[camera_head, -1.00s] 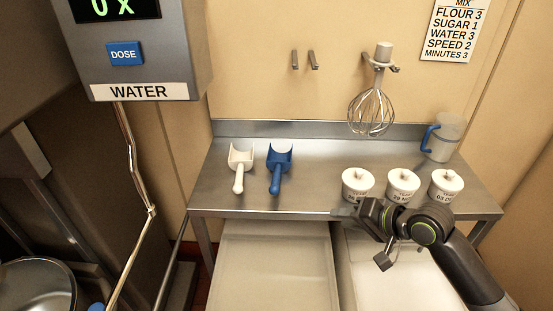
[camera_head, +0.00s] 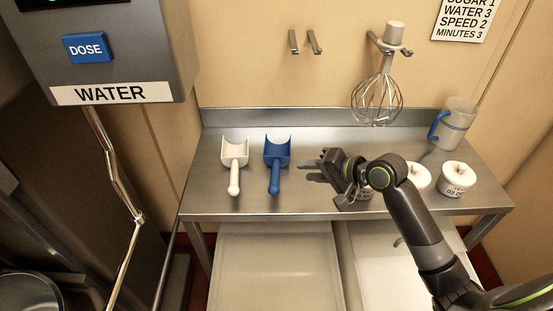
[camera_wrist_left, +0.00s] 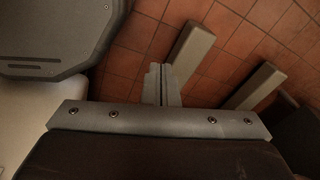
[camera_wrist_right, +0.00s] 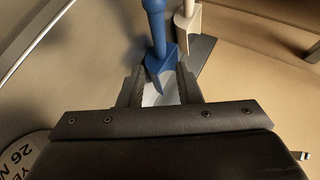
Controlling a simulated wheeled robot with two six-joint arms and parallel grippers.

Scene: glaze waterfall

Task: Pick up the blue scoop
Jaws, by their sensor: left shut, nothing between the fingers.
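The blue scoop (camera_head: 277,155) lies on the steel table, its bowl toward the wall and its handle toward the front edge. My right gripper (camera_head: 309,170) is just right of it in the head view, above the table, with its fingers pointing left. In the right wrist view this gripper (camera_wrist_right: 160,92) is open, and the scoop (camera_wrist_right: 162,55) shows ahead between and beyond its fingers, not gripped. My left gripper (camera_wrist_left: 161,84) shows only in the left wrist view, shut and empty over the red tiled floor.
A white scoop (camera_head: 234,155) lies close left of the blue one. White lidded tubs (camera_head: 455,180) stand at the right, one partly hidden by my right arm. A jug (camera_head: 456,125) stands at the back right. A whisk (camera_head: 378,95) hangs on the wall.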

